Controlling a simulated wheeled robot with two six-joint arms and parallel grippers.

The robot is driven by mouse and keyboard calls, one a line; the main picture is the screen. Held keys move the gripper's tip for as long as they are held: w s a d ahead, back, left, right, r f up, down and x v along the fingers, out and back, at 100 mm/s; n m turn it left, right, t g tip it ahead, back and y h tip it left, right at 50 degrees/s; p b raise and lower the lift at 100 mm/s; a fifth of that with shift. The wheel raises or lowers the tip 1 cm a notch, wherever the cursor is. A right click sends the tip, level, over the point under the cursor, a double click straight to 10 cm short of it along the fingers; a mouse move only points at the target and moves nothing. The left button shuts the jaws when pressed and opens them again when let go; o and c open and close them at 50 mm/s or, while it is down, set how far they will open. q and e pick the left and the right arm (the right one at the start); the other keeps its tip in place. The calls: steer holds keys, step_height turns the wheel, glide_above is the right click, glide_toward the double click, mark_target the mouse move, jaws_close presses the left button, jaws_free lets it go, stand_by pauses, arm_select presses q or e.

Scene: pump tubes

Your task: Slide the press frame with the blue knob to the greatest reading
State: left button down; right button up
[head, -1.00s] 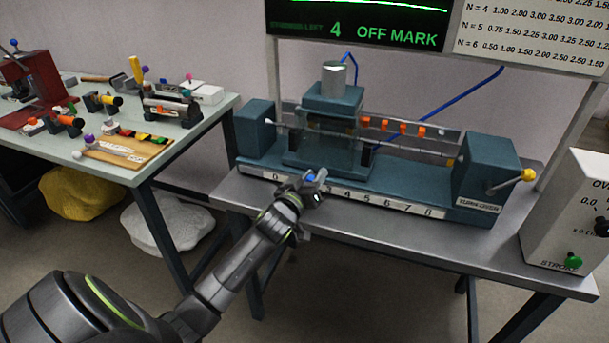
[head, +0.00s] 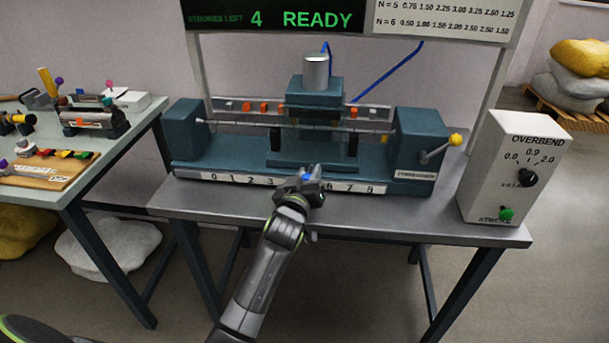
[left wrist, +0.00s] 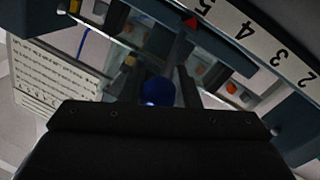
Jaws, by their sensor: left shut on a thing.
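The press frame (head: 315,92) is a teal block with a metal cylinder on top and a clear front panel, standing mid-way along the teal bed. Its blue knob (head: 304,177) is at its front low edge, partly hidden by my left gripper (head: 309,182). In the left wrist view the blue knob (left wrist: 157,91) sits between the two fingers of my left gripper (left wrist: 158,88), which is shut on it. A red pointer (left wrist: 190,22) lies by the 5 on the scale (left wrist: 245,28). In the head view the scale (head: 230,180) runs 0 to 8, its middle covered by my gripper. My right gripper is out of view.
A yellow-tipped crank (head: 455,140) sticks out from the bed's right end block (head: 420,135). A white OVERBEND box (head: 510,165) stands at the table's right. The screen (head: 270,18) reads 4 and READY. A side table (head: 90,185) with small parts stands left.

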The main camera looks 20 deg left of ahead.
arm_select(q)
steer(key=c, duration=1.1)
jaws_free()
steer(key=shift+c, duration=0.2)
steer(key=shift+s, duration=0.1)
steer(key=s+d+p, duration=0.1)
steer(key=s+p, duration=1.4)
steer(key=s, duration=0.2)
steer(key=shift+d, duration=0.25)
steer(key=shift+s+f, duration=0.1)
